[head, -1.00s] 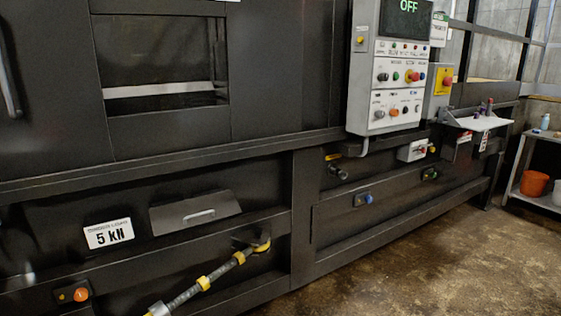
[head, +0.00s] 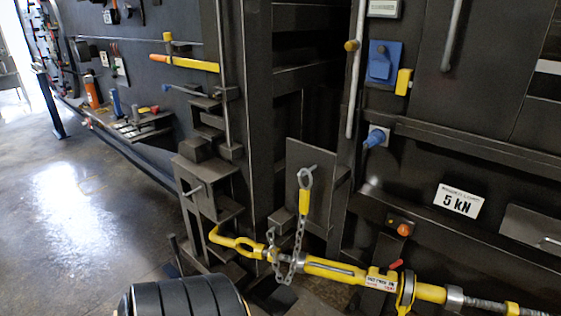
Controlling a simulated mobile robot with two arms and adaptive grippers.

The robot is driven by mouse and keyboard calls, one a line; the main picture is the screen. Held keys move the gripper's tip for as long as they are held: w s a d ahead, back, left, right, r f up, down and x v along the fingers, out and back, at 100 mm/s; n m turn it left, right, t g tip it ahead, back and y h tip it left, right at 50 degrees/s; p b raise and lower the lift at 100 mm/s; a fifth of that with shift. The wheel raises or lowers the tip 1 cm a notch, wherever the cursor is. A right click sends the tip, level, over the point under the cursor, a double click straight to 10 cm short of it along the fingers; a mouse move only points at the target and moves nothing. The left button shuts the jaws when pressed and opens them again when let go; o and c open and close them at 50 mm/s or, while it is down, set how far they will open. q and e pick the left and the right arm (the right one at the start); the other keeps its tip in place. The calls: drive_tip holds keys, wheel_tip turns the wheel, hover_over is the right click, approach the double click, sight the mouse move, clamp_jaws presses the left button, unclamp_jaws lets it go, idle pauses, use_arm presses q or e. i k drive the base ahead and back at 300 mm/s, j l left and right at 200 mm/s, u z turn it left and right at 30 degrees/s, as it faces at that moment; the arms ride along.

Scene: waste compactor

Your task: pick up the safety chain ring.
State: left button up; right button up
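The safety chain ring (head: 305,179) is a small grey metal ring at the centre of the head view. It is at a short peg on an upright dark metal plate; I cannot tell for certain whether it hangs on the peg. A yellow tag (head: 304,203) sits just below it. A grey chain (head: 298,240) runs down from the tag and loops near the hook end of a yellow turnbuckle (head: 335,269). Neither of my grippers is in view.
A yellow hook (head: 230,240) reaches left from the turnbuckle to a dark bracket. A yellow-handled lever (head: 190,64) sticks out higher up. Open concrete floor (head: 70,220) lies at the left.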

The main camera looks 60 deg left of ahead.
sight(304, 192)
drive_tip(key=u, duration=1.8)
